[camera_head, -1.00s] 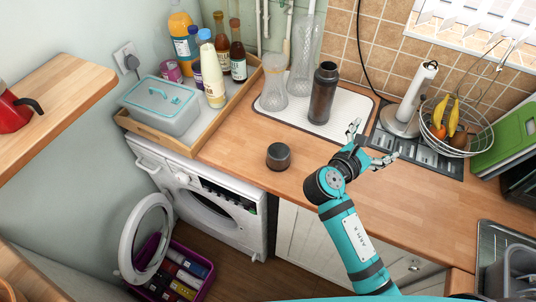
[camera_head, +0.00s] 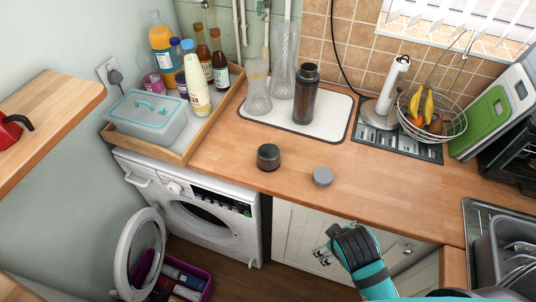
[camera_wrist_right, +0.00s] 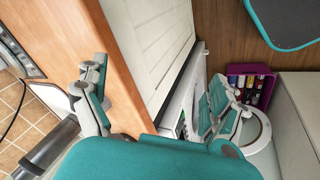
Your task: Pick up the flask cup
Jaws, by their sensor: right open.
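The flask cup (camera_head: 268,157), a small dark grey cup, stands on the wooden worktop near its front edge. The dark flask (camera_head: 305,93) stands upright behind it on the white mat. A small round grey lid (camera_head: 322,177) lies on the worktop to the right of the cup. My right gripper (camera_head: 325,251) is low in front of the worktop's edge, to the right of and below the cup, apart from it. In the right wrist view its fingers are spread (camera_wrist_right: 155,105) with nothing between them. The cup cannot be made out there. My left gripper is not in view.
Two glass vases, one of them (camera_head: 257,88), stand beside the flask. A wooden tray (camera_head: 203,140) with bottles and a grey box is at left. A fruit basket (camera_head: 432,115) and paper-towel holder (camera_head: 390,95) are at right. The washing machine door (camera_head: 139,254) hangs open below.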

